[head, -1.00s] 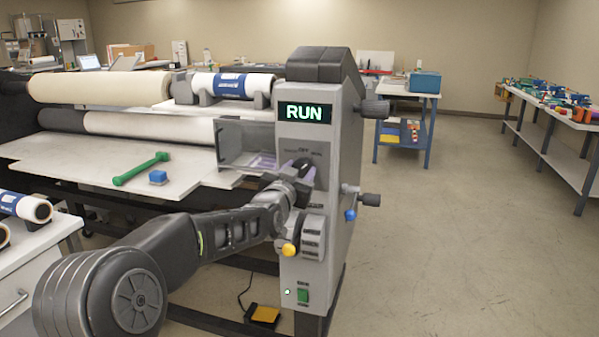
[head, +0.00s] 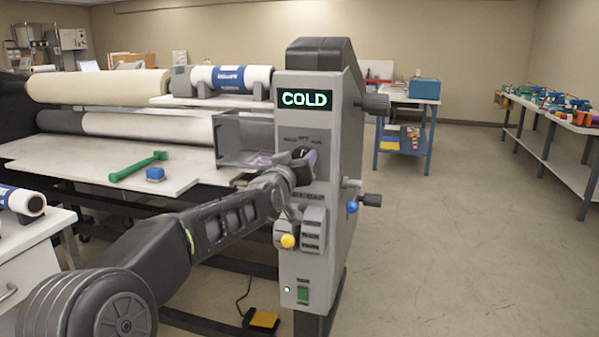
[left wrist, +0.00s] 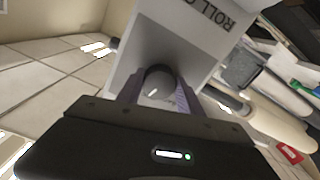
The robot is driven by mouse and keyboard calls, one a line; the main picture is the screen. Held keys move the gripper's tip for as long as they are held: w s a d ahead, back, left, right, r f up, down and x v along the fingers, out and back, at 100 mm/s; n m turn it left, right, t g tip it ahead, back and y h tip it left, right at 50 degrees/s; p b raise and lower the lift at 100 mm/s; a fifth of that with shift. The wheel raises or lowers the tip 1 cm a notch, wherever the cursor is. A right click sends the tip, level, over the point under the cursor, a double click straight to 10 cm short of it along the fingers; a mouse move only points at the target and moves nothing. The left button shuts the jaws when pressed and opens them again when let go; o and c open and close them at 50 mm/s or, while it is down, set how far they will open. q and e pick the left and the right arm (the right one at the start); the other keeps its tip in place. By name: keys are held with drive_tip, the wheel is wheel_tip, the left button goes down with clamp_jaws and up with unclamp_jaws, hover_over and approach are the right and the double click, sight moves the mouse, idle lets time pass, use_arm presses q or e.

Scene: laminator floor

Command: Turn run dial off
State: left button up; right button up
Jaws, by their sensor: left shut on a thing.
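The laminator (head: 325,190) stands with its grey end panel facing me. Its display (head: 305,99) reads COLD in green. Below it, the run dial (left wrist: 159,83) is a dark round knob, seen in the left wrist view between my fingers. My left gripper (head: 301,165) is at the panel, shut on this dial; it also shows in the left wrist view (left wrist: 160,95). In the head view my gripper covers most of the dial, so its pointer cannot be read. Small labels sit above it, the middle one looking like OFF. My right gripper is not in view.
Floor at right is clear.

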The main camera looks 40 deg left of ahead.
use_arm(q)
drive_tip(key=n+b, duration=0.2)
drive_tip(key=n, duration=0.1)
drive_tip(key=shift+n, duration=0.3)
idle(0.3)
drive_tip(key=o, duration=1.4)
drive_tip(key=shift+s, duration=0.1)
drive_tip(key=v, duration=0.7)
drive_tip(key=shift+s+d, duration=0.15)
drive_tip(key=shift+s, duration=0.15)
